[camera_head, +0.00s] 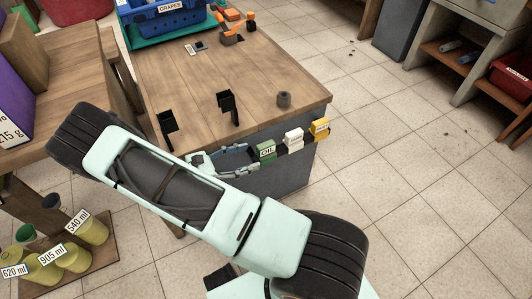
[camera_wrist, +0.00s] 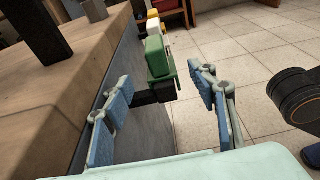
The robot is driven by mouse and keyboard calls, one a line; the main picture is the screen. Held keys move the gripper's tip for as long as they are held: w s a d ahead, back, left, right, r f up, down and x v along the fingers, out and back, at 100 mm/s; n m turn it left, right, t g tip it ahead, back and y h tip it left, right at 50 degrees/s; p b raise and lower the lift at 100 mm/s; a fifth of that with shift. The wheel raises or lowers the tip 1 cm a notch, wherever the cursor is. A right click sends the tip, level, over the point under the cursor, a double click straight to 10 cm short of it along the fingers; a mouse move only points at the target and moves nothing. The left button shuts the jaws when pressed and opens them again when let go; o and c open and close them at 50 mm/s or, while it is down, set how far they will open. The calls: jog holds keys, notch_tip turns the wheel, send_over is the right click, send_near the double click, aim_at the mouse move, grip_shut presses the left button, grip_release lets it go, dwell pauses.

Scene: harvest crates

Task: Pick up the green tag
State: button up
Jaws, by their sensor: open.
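The green tag (camera_head: 266,151) carries a white label reading OIL. It is in a dark holder on the side face of the wooden-topped table, just below the top's edge. In the wrist view the green tag (camera_wrist: 157,58) stands ahead, between the lines of the two fingers and beyond their tips. My gripper (camera_head: 246,160) is open and empty beside the table's side, pointing at the green tag. Its blue-padded fingers show wide apart in the wrist view (camera_wrist: 161,80). I cannot tell the exact gap to the tag.
A white tag (camera_head: 293,139) and a yellow tag (camera_head: 320,128) sit in the same row past the green one. The table top (camera_head: 215,85) bears two black uprights (camera_head: 228,106), a small dark cylinder (camera_head: 284,99) and a blue GRAPES crate (camera_head: 165,22).

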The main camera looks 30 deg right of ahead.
aim_at(266, 153)
jog(key=shift+d+f, duration=0.2)
jog(key=shift+f, duration=0.4)
jog(key=shift+w+d+f+b, duration=0.1)
jog(key=shift+d+f+b, duration=0.15)
jog(key=shift+d, duration=0.9)
jog(key=shift+d+f+b, duration=0.1)
jog(key=shift+d+b, duration=0.15)
jog(key=shift+d, duration=0.95)
jog(key=shift+w+d+f+b, duration=0.1)
jog(key=shift+d+f+b, duration=0.15)
jog(key=shift+d, duration=0.9)
jog(key=c, duration=1.1)
